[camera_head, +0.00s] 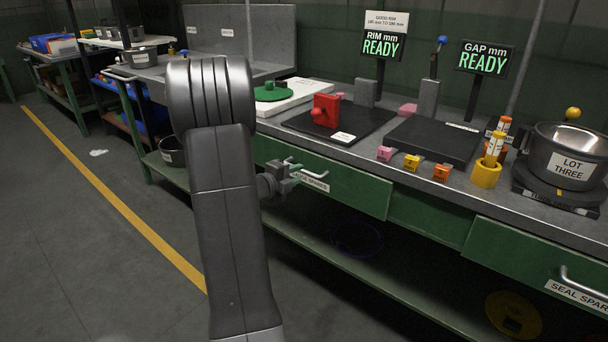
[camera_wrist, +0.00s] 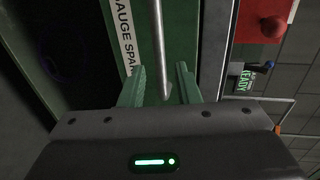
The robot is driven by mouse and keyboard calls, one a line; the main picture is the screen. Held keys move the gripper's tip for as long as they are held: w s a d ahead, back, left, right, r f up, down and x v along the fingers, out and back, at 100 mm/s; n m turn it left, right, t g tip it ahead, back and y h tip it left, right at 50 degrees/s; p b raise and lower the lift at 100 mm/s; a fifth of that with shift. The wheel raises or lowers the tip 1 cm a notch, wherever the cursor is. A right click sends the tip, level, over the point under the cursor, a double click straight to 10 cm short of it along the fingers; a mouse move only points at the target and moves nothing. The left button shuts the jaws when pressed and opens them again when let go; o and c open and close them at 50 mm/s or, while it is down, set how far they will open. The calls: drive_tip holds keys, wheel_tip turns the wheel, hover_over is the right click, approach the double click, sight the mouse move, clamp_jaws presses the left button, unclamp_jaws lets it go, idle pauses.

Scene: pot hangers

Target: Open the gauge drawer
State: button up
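The gauge drawer (camera_head: 350,194) is a green drawer under the bench top, and its front looks flush with the bench. It has a metal bar handle (camera_head: 311,169) and a white label, partly hidden by my gripper. In the wrist view the label reads "GAUGE SPAR…" beside the handle (camera_wrist: 158,45).
Above the drawer, the bench top holds a black plate with a red block (camera_head: 326,110), a dark flat pad (camera_head: 433,140) and small coloured blocks. A pot (camera_head: 567,155) labelled "LOT THREE" stands at right. A seal spares drawer (camera_head: 540,262) is lower right.

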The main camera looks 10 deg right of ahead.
sight(303, 172)
drive_tip(key=shift+x, duration=2.3)
clamp_jaws()
